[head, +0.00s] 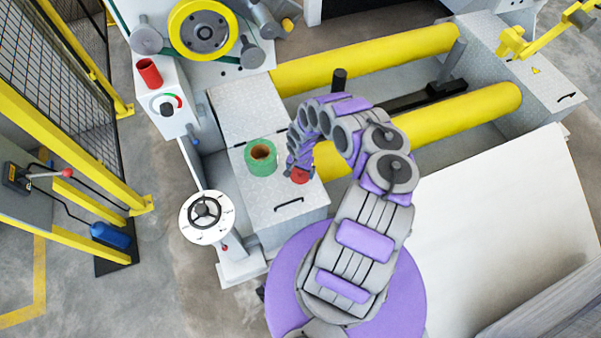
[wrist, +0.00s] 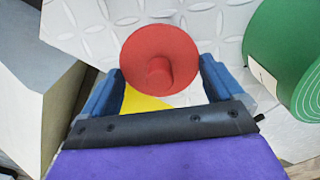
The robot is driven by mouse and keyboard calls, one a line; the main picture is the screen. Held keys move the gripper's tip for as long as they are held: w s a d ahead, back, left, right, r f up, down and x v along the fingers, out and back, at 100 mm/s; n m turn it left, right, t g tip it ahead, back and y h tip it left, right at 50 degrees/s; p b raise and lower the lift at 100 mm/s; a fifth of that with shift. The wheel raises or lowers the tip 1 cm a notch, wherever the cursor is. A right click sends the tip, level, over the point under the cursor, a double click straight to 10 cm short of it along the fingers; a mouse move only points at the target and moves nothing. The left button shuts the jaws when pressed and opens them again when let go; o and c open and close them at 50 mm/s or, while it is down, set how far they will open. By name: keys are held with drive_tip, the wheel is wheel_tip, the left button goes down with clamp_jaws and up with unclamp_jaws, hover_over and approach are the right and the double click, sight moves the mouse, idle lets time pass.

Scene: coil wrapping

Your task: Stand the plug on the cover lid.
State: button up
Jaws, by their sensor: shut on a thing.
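The red plug (wrist: 159,58) shows as a round disc with a short stub in the wrist view, and as a small red spot beside the green roll in the head view (head: 300,176). My gripper (wrist: 160,85) is shut on the plug, with a blue finger on each side of it. In the head view my gripper (head: 298,168) is over the cover lid (head: 255,200), a grey tread-plate top with a dark handle. I cannot tell whether the plug touches the lid.
A green roll (head: 261,158) stands on the lid just left of my gripper, and shows at the right in the wrist view (wrist: 290,60). Yellow rollers (head: 365,60) lie behind. A handwheel stand (head: 207,216) is left of the lid. The lid's front part is clear.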

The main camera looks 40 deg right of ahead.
drive_tip(key=shift+f, duration=0.3)
drive_tip(key=shift+f, duration=0.15)
drive_tip(key=o, duration=0.7)
